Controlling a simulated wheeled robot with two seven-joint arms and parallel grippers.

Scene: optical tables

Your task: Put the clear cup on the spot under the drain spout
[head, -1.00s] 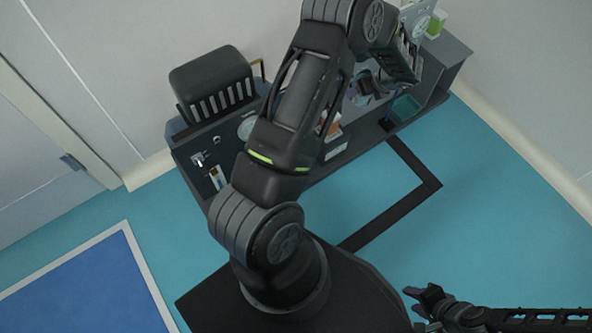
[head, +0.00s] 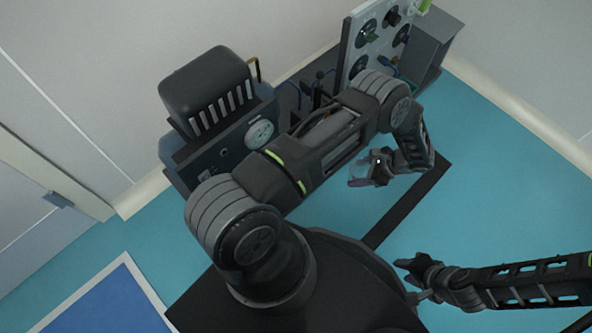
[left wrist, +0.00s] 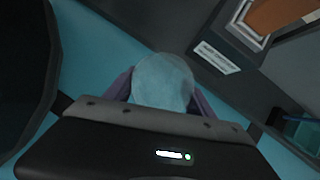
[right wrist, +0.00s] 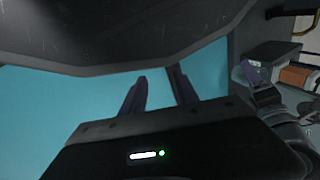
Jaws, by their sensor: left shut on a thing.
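The clear cup (head: 359,174) is in my left gripper (head: 372,168), held in the air in front of the bench, over the floor in the head view. In the left wrist view the cup (left wrist: 162,82) is between the purple fingers, which are shut on it. My right gripper (head: 408,272) is empty at the lower right of the head view. In the right wrist view its two fingers (right wrist: 160,95) stand apart. I cannot pick out the drain spout or the spot under it; my left arm covers part of the bench.
A dark bench carries a black slatted box (head: 207,85), a round gauge (head: 260,134) and an upright panel with round dials (head: 380,38). A teal bin (left wrist: 300,132) shows in the left wrist view. The teal floor (head: 480,180) right of the bench is clear.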

